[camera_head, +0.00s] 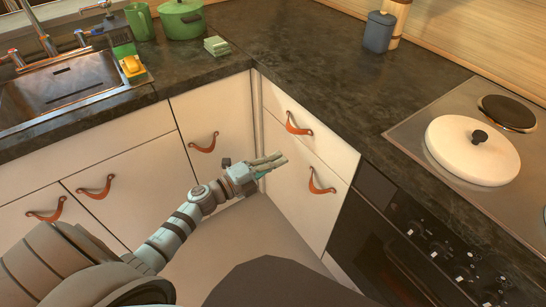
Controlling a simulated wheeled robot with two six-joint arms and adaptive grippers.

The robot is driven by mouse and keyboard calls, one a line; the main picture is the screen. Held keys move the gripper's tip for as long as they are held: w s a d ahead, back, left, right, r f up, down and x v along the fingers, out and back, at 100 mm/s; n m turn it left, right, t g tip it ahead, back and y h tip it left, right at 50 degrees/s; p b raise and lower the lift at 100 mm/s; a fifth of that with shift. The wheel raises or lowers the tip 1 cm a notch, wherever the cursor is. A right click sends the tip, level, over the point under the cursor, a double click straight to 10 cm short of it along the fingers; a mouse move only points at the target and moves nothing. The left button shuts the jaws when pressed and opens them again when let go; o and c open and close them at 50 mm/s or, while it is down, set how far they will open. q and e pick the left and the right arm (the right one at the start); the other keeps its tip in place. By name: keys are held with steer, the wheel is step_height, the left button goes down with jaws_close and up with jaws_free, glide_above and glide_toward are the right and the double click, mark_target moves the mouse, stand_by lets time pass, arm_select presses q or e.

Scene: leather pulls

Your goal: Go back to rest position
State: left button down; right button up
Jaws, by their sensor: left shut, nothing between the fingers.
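My left gripper (272,164) is shut and empty. It is at the end of my left arm, which reaches in from the lower left toward the corner of the kitchen cabinets. In the picture its fingertips are left of a lower drawer's leather pull (320,182) and below an upper drawer's leather pull (297,125). It appears apart from both pulls. Both drawers look closed. My right gripper is not in view.
A dark countertop (300,60) runs around the corner. A sink (65,85) is at left, with a green pot (181,20) and mug behind. A stove with a white lidded pan (465,150) and a black oven are at right. Open floor (240,245) lies below.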

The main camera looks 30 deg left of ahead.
arm_select(q)
steer(key=shift+s+a, duration=0.2)
steer(key=shift+s, duration=0.25)
steer(key=a+f+n+y, duration=0.6)
steer(key=a+f+n, duration=0.2)
steer(key=f+n, duration=0.1)
steer(key=s+a+f+n+g+y+p, duration=0.35)
steer(key=s+f+n+g, duration=0.35)
steer(key=s+f, duration=0.5)
steer(key=s+d+f+n+g+p, duration=0.1)
steer(key=s+d+f+n+g, duration=0.1)
steer(key=s, duration=0.8)
steer(key=s+d+f+n+g+p, duration=0.2)
steer(key=s+d+f, duration=0.3)
steer(key=s, duration=0.6)
steer(key=s+d+f+n+g+p, duration=0.2)
steer(key=s+d+f+n+g, duration=0.1)
steer(key=s, duration=0.7)
steer(key=shift+s+d+f+g+h, duration=0.4)
steer(key=shift+f+g+h, duration=0.1)
steer(key=shift+f, duration=0.1)
